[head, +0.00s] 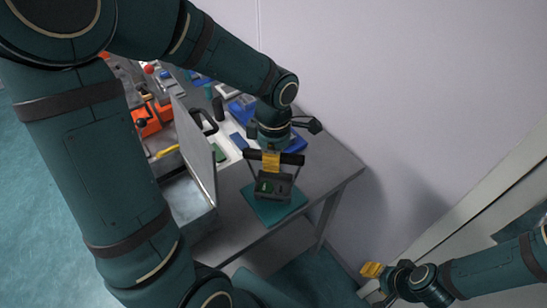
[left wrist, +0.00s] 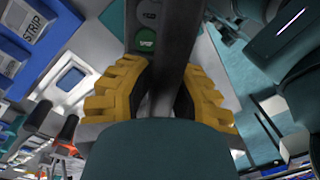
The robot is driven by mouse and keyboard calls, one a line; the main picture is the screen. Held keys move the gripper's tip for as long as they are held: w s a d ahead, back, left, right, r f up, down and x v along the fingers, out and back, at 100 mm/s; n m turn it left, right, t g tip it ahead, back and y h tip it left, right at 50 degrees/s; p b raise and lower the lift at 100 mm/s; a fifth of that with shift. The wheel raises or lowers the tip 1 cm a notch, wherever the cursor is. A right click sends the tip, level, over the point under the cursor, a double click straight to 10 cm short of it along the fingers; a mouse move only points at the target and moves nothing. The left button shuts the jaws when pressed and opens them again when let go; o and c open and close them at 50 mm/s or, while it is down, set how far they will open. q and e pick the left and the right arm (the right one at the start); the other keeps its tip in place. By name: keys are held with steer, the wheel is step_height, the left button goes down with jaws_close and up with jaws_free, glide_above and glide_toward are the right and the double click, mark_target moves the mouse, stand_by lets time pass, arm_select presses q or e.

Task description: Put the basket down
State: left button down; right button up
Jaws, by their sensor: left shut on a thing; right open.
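The basket (head: 274,196) is dark grey, with a black handle bar (head: 291,158) across its top and something green inside. It is upright over the teal mat (head: 263,217) at the table's right end; I cannot tell whether it touches the mat. My left gripper (head: 271,163), with yellow fingers, is shut on the handle from above. In the left wrist view the yellow fingers (left wrist: 160,95) close on both sides of the dark handle (left wrist: 172,45), and a green round thing shows beyond. My right gripper (head: 371,270) is open and empty at the lower right, away from the table.
A grey upright panel (head: 195,145) stands left of the mat beside a metal box (head: 187,201). Blue trays (head: 241,106) and orange equipment (head: 152,118) crowd the table (head: 322,172) further back. The table's front and right edges lie close to the mat. A wall rises behind.

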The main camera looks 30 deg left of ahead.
arm_select(q)
steer(key=c, duration=1)
jaws_free()
steer(key=shift+f, duration=0.1)
steer(key=shift+r, duration=0.4)
step_height(320, 180, up, 11)
steer(key=p, duration=0.2)
steer(key=shift+w+a+r, duration=0.15)
steer(key=shift+w+r, duration=0.05)
steer(key=shift+w, duration=0.2)
